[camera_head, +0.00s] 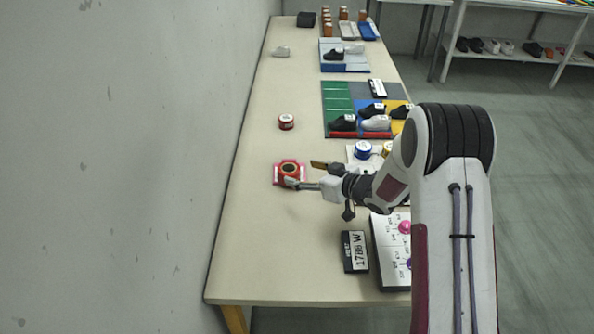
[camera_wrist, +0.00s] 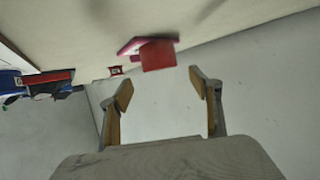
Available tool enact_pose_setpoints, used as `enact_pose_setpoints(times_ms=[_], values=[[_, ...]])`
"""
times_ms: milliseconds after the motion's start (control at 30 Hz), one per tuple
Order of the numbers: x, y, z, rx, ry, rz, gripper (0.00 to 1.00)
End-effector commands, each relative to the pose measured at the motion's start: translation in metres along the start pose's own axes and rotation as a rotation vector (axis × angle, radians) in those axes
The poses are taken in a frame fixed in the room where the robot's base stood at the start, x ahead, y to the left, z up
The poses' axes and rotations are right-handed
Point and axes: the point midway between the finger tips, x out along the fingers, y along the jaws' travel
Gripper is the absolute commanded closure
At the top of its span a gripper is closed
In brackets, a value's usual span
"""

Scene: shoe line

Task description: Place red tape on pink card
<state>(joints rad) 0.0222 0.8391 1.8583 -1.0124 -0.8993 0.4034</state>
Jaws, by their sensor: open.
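The red tape (camera_head: 284,169), a red roll with a dark hole, sits on the pink card (camera_head: 303,168) on the table. In the wrist view the red tape (camera_wrist: 158,55) rests against the pink card (camera_wrist: 131,45), seen at a tilted angle. My gripper (camera_head: 304,174) is open just to the right of the tape, with one finger near its front side in the head view. In the wrist view my gripper (camera_wrist: 165,86) has its fingers spread with nothing between them, and the tape is beyond the fingertips.
Another red roll (camera_head: 286,123) stands farther back. A blue roll (camera_head: 362,149) is on a white card at the right. A sign reading 1788 W (camera_head: 355,251) and a white panel (camera_head: 386,256) lie at the front right. Shoes sit on coloured mats behind. The table's left side is clear.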

Motion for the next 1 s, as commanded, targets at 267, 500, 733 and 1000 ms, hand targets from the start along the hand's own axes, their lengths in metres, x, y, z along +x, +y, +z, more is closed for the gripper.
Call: enact_pose_setpoints(times_ms=[267,500,733,1000], values=[[-0.035,0.001,0.000,0.001,0.000,0.002,0.37],[-0.046,0.000,0.000,0.001,0.001,0.000,0.37],[-0.047,0.000,0.000,0.001,0.001,-0.001,0.37],[-0.047,0.000,0.000,0.001,0.001,0.000,0.37]])
